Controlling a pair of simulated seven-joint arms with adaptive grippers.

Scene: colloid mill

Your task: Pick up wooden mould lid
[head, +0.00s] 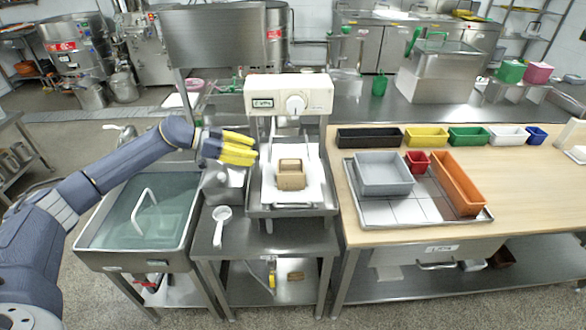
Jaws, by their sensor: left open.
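A small light-brown wooden mould (291,181) sits on the white board of the press in the middle of the head view. A paler wooden piece (290,164) shows at its top; I cannot tell whether it is the lid or part of the box. My left gripper (254,149) has yellow fingers and reaches in from the left, in front of the press's left side. It is open and empty, to the upper left of the mould and apart from it. My right gripper is out of view.
The white press head (289,94) overhangs the mould. A water-filled sink (150,213) stands at the left, and a white ladle (221,222) lies on the steel stand. The wooden table (385,218) at the right holds a tray with grey, red and orange bins.

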